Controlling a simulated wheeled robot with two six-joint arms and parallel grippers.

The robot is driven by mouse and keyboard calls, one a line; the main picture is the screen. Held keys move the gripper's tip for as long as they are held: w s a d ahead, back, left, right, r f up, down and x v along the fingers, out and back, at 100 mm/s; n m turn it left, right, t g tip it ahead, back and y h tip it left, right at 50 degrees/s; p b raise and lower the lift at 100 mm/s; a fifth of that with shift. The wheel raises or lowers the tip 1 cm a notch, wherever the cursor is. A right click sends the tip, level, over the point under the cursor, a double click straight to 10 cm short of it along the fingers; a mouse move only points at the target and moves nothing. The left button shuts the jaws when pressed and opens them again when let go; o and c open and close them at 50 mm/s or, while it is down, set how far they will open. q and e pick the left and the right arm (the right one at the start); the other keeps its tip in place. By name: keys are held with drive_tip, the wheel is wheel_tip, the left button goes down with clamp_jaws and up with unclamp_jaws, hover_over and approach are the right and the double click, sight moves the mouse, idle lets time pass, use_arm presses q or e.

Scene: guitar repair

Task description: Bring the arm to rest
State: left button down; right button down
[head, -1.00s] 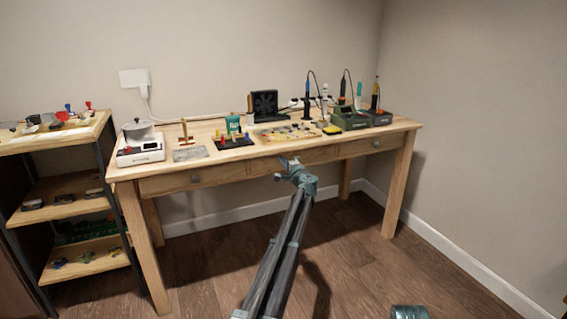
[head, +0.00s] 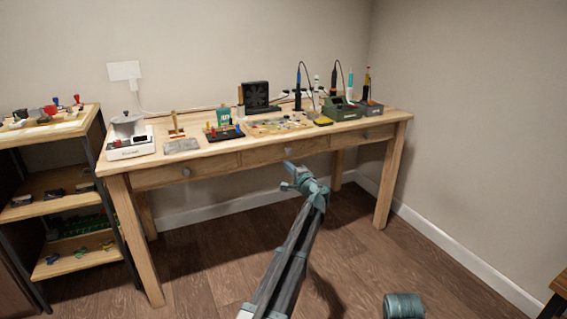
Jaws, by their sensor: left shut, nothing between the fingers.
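My left arm reaches up from the bottom middle of the head view. My left gripper (head: 288,174) is shut and empty, in the air in front of the wooden workbench (head: 217,166), at about the height of its drawers. It appears apart from the bench and touches nothing that I can see. A short rounded part of my own body shows at the bottom right. My right gripper is not in view.
The bench top carries a white scale (head: 130,145), a grey plate (head: 181,146), a dark rack (head: 225,134), a black fan (head: 257,97) and a green soldering station (head: 340,108). A shelf unit (head: 90,141) stands at left.

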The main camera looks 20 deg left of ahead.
use_arm(q)
drive_tip(key=shift+s+d, duration=0.25)
drive_tip(key=shift+d, duration=0.05)
drive_tip(key=s+d+f+n+g+h+p, duration=0.1)
drive_tip(key=s+d+f+g+h, duration=0.45)
drive_tip(key=s+d, duration=0.75)
drive_tip(key=s+d+f+n+g+h+p, duration=0.1)
drive_tip(key=s+d+f+n+g+h, duration=0.15)
drive_tip(key=s+d+f, duration=1.05)
drive_tip(key=s+d+f+n+g+h, duration=0.1)
drive_tip(key=s+d+g+h, duration=0.5)
drive_tip(key=s, duration=1.4)
wheel_tip(320, 180, up, 38)
drive_tip(key=w+d+t+y+p, duration=0.1)
drive_tip(key=d+t+p, duration=0.1)
drive_tip(key=p, duration=3.6)
